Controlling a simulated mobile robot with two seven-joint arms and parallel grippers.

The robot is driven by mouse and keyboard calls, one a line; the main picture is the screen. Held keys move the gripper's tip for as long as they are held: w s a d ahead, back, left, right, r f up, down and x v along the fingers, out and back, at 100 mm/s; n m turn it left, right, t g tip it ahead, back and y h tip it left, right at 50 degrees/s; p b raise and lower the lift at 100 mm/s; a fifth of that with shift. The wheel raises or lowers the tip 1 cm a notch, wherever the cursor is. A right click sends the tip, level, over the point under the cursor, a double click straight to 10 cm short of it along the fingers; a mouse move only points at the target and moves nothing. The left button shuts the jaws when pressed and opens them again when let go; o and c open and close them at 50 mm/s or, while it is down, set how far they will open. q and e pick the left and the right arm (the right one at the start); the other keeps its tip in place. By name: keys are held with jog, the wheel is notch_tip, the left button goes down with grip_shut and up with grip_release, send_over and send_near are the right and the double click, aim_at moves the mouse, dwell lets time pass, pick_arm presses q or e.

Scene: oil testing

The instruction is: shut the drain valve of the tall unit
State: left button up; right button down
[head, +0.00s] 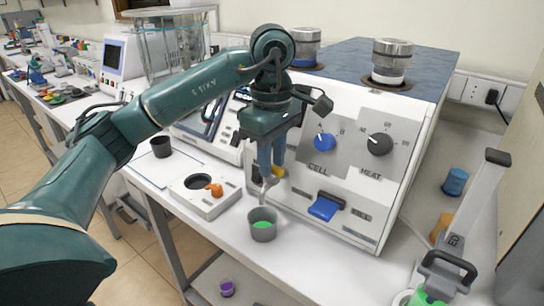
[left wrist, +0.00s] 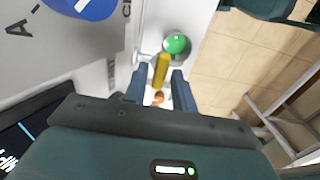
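The tall unit (head: 300,185) is a white cabinet with a blue-grey top, CELL and HEAT knobs and a blue FILL lever (head: 325,207). A yellow valve handle (head: 278,171) shows low at its left front, partly hidden by my left gripper (head: 268,172). A grey spout hangs below it. In the left wrist view the yellow handle (left wrist: 161,70) lies between the parted fingers of my left gripper (left wrist: 160,80), with no clear sign of them closed on it. My right gripper is not in view.
A grey cup (head: 263,232) with green contents stands under the spout. It also shows in the left wrist view (left wrist: 176,45). A white plate (head: 215,208) with a dark hole and orange knob (head: 215,189) lies left. A dark cup (head: 161,147) stands farther back.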

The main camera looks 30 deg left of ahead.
pick_arm(q)
jog(key=shift+o, duration=0.9)
